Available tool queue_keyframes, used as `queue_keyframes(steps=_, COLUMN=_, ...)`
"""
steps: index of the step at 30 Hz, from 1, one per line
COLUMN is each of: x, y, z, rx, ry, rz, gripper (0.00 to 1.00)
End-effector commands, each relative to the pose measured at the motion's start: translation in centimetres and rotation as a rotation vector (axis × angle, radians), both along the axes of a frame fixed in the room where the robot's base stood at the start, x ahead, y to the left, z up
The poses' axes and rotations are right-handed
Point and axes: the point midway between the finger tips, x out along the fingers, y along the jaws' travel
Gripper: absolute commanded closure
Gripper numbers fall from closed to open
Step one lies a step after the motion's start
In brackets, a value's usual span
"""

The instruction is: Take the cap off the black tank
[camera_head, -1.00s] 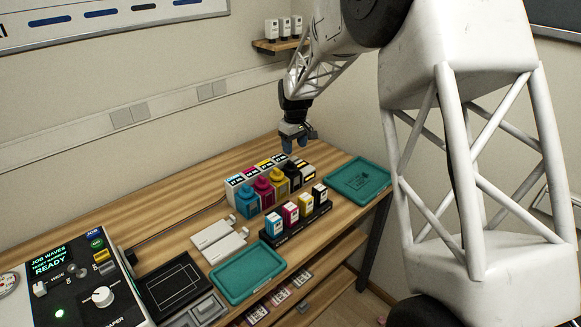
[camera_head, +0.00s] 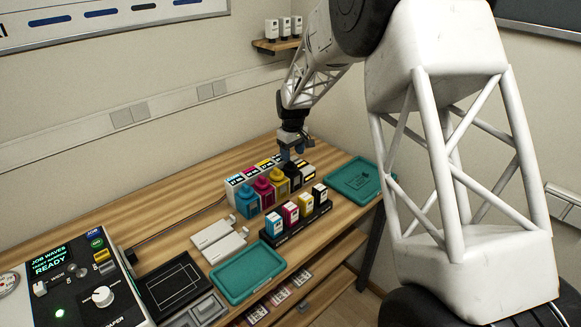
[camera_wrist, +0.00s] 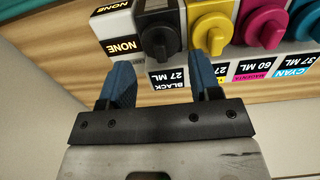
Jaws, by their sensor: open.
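The black tank (camera_head: 293,171) is at the right end of the tank row in the head view. Its black cap (camera_wrist: 158,35), a round knob with a raised grip bar, shows at the top of the wrist view, near a label reading black 27 ML. My gripper (camera_head: 290,153) is above the black tank in the head view. In the wrist view my gripper (camera_wrist: 160,65) is open and empty, its two blue fingers either side of the cap's line. The cap appears just beyond the fingertips; I cannot tell the exact gap.
The yellow cap (camera_wrist: 212,30) is close beside the right finger, with the magenta cap (camera_wrist: 266,25) beyond. A box labelled none (camera_wrist: 120,32) is left of the black cap. A rack of small cartridges (camera_head: 297,222) stands in front. Teal trays (camera_head: 247,273) lie on the table.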

Motion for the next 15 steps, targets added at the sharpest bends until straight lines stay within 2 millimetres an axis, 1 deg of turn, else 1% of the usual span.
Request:
queue_keyframes(steps=9, x=0.0, y=0.0, z=-0.1, rx=0.000, ry=0.000, rz=0.000, gripper=0.42)
queue_keyframes(steps=11, x=0.0, y=0.0, z=-0.4, rx=-0.001, ry=0.001, rz=0.000, gripper=0.42)
queue_keyframes(steps=15, x=0.2, y=0.1, z=-1.5, rx=-0.001, ry=0.002, rz=0.000, gripper=0.42)
